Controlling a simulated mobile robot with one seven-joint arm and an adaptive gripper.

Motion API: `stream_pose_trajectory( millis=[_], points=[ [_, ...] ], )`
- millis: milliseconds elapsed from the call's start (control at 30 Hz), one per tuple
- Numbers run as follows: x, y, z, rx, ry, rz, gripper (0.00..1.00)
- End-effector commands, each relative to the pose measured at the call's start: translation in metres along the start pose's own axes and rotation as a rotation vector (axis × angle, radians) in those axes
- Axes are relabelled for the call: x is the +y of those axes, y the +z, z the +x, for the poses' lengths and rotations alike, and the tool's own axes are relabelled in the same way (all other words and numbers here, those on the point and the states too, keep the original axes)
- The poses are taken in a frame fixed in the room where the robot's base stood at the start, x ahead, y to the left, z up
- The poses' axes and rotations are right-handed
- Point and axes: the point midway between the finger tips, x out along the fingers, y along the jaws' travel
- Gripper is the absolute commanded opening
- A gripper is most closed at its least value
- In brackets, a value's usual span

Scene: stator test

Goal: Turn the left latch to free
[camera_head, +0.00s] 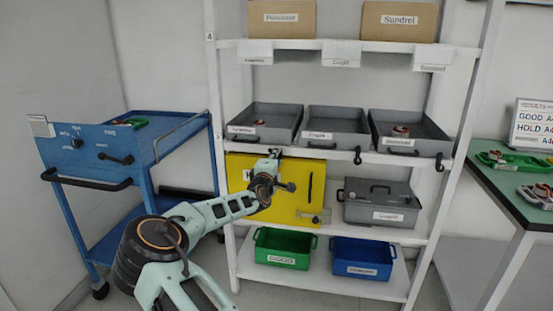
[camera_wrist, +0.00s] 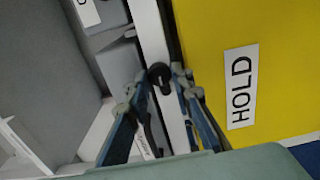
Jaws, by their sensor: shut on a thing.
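The left latch (camera_wrist: 158,75) is a small black piece with a round knob, at the white shelf edge in the wrist view. My gripper (camera_wrist: 160,82) has its fingers on either side of it and is shut on it. In the head view my gripper (camera_head: 274,156) is at the front edge of the middle shelf, below the right corner of the left grey tray (camera_head: 262,135). It hides most of the left latch there. Two similar black latches, the middle one (camera_head: 358,156) and the right one (camera_head: 438,162), hang at the same shelf edge.
A yellow panel (camera_head: 309,168) marked HOLD (camera_wrist: 240,85) stands just below the gripper. A grey lidded case (camera_head: 381,195) is to its right. Green (camera_head: 284,246) and blue (camera_head: 361,258) bins stand on the bottom shelf. A blue cart (camera_head: 80,160) is at left.

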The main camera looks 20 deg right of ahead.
Motion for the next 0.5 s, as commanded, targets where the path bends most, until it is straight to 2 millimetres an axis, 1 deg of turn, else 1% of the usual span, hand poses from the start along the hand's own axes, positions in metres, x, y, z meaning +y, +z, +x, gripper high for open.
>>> stream_pose_trajectory(
  millis=[200, 233, 367, 500],
  points=[
    [-0.0004, -0.0001, -0.0001, 0.0, -0.001, -0.002, 0.0],
    [-0.0005, -0.0001, -0.0001, 0.0, -0.001, -0.001, 0.23],
    [-0.0004, -0.0001, 0.0, 0.0, -0.001, -0.001, 0.38],
    [-0.0003, 0.0, 0.0, 0.0, 0.0, 0.0, 0.38]
  ],
)
